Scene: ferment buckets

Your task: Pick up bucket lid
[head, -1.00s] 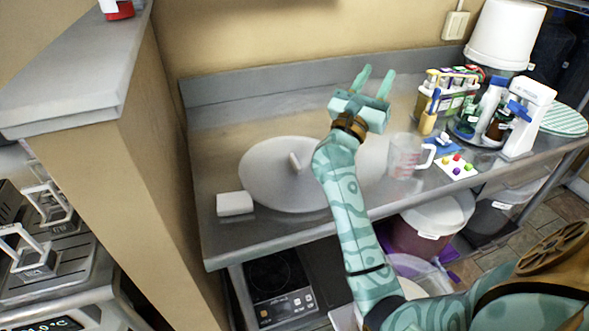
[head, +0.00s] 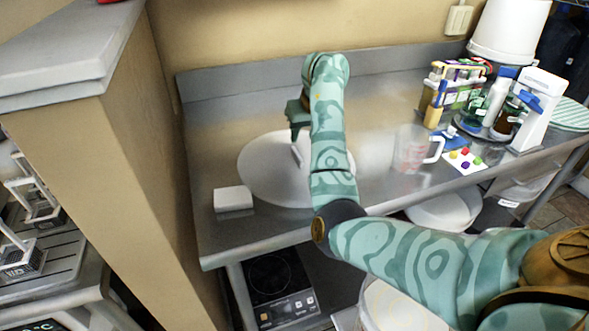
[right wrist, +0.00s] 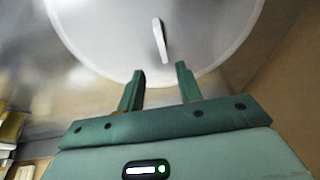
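The bucket lid (head: 262,172) is a round, pale, flat disc lying on the steel counter, with a short upright bar handle (head: 297,155) at its middle. My right forearm hides part of its right side. In the right wrist view the lid (right wrist: 105,40) fills the upper middle, and its handle (right wrist: 160,40) stands ahead of the fingertips. My right gripper (head: 297,138) is over the far part of the lid, close to the handle. In the right wrist view the gripper (right wrist: 160,72) has its two fingers apart with nothing between them. My left gripper is not in view.
A white block (head: 233,198) lies left of the lid on the counter (head: 215,150). A clear measuring jug (head: 409,152) stands to the right, with a card of coloured dots (head: 466,160), bottles and a white stand (head: 540,108) beyond. A wall (head: 300,25) closes the back.

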